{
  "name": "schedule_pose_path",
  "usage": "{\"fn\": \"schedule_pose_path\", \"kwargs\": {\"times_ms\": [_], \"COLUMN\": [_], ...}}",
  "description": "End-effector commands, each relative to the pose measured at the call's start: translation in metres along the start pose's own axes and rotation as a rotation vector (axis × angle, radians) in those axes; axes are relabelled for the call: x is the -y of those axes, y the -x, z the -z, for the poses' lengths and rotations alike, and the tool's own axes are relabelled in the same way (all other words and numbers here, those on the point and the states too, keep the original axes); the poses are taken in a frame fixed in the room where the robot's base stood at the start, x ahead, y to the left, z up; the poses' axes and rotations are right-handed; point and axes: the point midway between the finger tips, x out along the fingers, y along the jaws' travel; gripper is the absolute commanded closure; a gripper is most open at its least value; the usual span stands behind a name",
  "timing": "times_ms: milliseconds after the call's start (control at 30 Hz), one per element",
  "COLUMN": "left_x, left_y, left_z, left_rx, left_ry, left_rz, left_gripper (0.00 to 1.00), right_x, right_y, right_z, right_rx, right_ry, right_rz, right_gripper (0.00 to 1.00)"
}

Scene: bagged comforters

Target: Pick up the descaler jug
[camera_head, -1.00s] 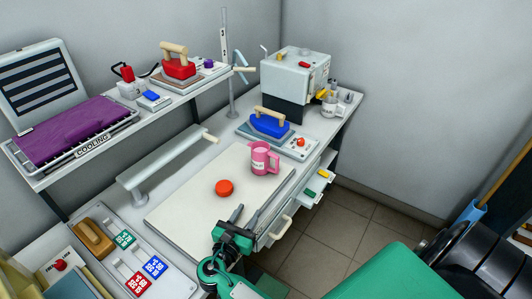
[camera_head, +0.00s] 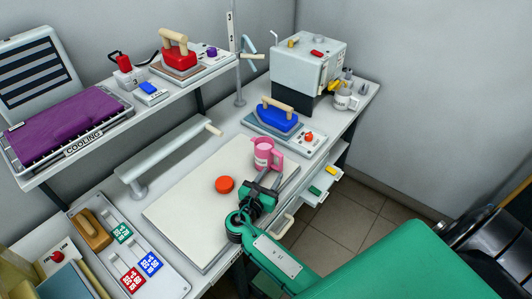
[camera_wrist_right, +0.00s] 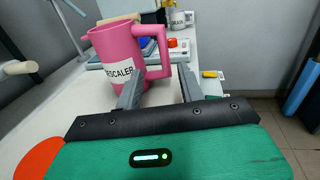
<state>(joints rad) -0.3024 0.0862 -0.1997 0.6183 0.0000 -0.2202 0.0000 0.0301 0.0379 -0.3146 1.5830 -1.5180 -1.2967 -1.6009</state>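The pink descaler jug (camera_head: 263,152) stands upright on the pale board (camera_head: 185,215), near its far right corner. In the right wrist view the jug (camera_wrist_right: 118,52) shows its "DESCALER" label, with its handle on the right. My right gripper (camera_head: 265,181) is just on the near side of the jug, low over the board. Its two fingers (camera_wrist_right: 160,88) are apart and point at the jug, with the handle showing beyond the gap between them. I cannot tell whether a finger touches the jug. My left gripper is not in view.
An orange-red disc (camera_head: 224,184) lies on the board, left of my right gripper. A blue iron (camera_head: 278,117) stands on its rest behind the jug. A white machine (camera_head: 306,75) and another labelled jug (camera_head: 345,97) are farther back. An open drawer (camera_head: 322,188) sticks out at the right.

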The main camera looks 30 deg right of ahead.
Motion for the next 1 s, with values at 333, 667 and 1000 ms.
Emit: {"fn": "schedule_pose_path", "kwargs": {"times_ms": [333,667,1000], "left_x": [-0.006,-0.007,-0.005], "left_y": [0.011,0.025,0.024], "left_z": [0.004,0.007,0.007], "left_rx": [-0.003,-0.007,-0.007], "left_ry": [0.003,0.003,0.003], "left_rz": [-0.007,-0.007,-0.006], "left_gripper": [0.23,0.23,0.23], "right_x": [0.003,0.008,0.008], "right_y": [-0.025,-0.066,-0.066], "right_z": [-0.005,-0.006,-0.005], "right_rx": [0.001,-0.001,-0.001], "right_ry": [0.002,0.001,0.0], "right_rz": [0.0,0.0,-0.001], "right_gripper": [0.61,0.61,0.93]}}
